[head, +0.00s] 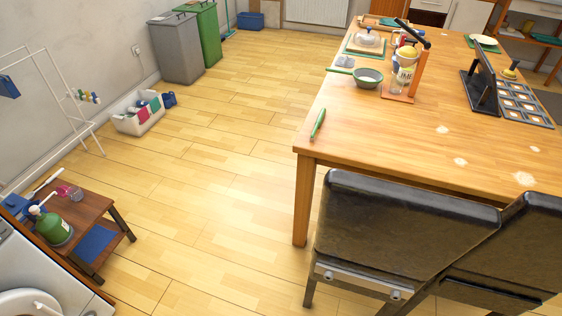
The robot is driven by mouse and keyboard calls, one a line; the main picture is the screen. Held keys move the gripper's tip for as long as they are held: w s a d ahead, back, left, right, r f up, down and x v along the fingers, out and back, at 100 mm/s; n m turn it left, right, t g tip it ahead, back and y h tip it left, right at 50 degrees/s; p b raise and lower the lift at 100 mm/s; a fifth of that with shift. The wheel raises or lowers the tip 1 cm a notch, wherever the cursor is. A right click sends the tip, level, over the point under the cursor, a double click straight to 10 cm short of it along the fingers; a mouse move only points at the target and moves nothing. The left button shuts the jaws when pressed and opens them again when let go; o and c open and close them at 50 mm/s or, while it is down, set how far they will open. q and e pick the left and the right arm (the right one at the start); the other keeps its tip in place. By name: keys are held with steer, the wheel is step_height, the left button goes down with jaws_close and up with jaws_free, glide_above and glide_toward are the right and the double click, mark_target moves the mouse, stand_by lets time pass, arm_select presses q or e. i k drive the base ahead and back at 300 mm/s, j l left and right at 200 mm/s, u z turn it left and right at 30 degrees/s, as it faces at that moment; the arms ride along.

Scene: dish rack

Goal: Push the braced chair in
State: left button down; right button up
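A dark leather chair (400,228) stands at the near edge of the wooden table (420,125), its backrest toward me. A pale metal brace (358,284) with two round fixings runs across the lower back of this chair. The backrest overlaps the table edge in the picture. How far its seat is under the table is hidden. A second dark chair (520,250) is at the right, close beside the first and partly cut off. No brace shows on its visible part. Neither of my grippers is in view.
A low wooden stand (88,208) with a green bottle (53,228) is at the left, next to a white appliance (30,275). Grey (178,47) and green (207,32) bins stand at the back. The wooden floor (215,195) left of the table is clear.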

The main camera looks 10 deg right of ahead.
mark_target(378, 237)
steer(key=i+j+u, duration=0.3)
steer(key=i, duration=0.25)
steer(key=i+j+u, duration=0.15)
steer(key=i+u, duration=0.15)
steer(key=i, duration=0.2)
steer(key=i+z, duration=0.4)
steer(key=i, duration=0.15)
steer(key=i+j+z, duration=0.2)
steer(key=i+z, duration=0.2)
steer(key=i+j+z, duration=0.35)
steer(key=i, duration=0.25)
steer(key=i+j+z, duration=0.15)
steer(key=z, duration=0.3)
steer(key=i+j+z, duration=0.25)
steer(key=z, duration=0.25)
steer(key=i+j+z, duration=0.3)
steer(key=z, duration=0.15)
steer(key=i+j+z, duration=0.15)
steer(key=j+z, duration=0.65)
steer(key=z, duration=0.15)
steer(key=i+j+z, duration=0.1)
steer(key=j+z, duration=0.15)
steer(key=j, duration=0.2)
steer(key=i+j+z, duration=0.1)
steer(key=j+z, duration=0.2)
steer(key=j, duration=0.2)
